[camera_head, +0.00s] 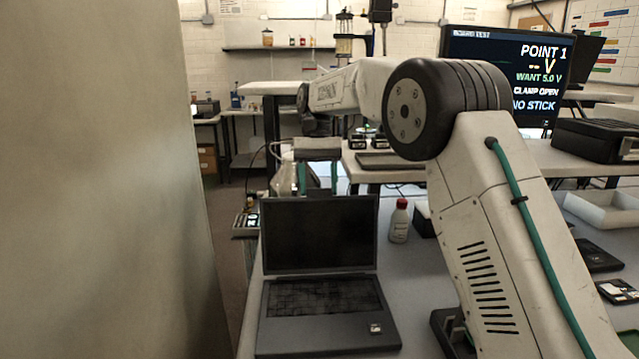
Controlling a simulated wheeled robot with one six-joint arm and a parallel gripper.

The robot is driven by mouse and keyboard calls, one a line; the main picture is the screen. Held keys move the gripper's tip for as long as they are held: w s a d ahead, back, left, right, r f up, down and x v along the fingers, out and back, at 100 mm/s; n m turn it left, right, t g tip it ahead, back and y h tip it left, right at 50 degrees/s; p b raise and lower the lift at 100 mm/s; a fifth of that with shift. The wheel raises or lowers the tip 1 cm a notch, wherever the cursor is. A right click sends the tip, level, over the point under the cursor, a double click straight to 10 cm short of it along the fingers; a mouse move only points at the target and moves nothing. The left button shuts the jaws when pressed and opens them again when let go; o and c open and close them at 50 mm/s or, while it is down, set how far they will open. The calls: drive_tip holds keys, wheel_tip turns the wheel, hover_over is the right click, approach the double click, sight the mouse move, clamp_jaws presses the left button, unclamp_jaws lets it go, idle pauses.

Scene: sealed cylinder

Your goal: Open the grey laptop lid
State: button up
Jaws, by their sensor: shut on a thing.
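The grey laptop (325,300) stands on the table with its keyboard toward me. Its lid (320,235) is raised, close to upright, with the dark screen facing me. A small light square piece (375,328) sits on the palm rest at its right. My gripper (318,186) is at the top edge of the lid, with its two teal fingers pointing down, and is shut on the lid. The fingertips are hidden behind the lid, so the contact itself does not show.
A white bottle with a red cap (399,222) stands right of the lid. A small board with parts (245,224) is behind left. A monitor (507,75) stands at the back right, a white tray (607,211) at the right. A large grey panel (100,180) blocks the left.

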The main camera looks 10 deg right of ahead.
drive_tip(key=shift+w+d+f, duration=0.15)
drive_tip(key=shift+w+f, duration=0.05)
drive_tip(key=shift+f, duration=0.1)
drive_tip(key=o, duration=1.4)
drive_tip(key=shift+a, duration=0.2)
drive_tip(key=shift+r, duration=0.1)
drive_tip(key=shift+d+r, duration=0.1)
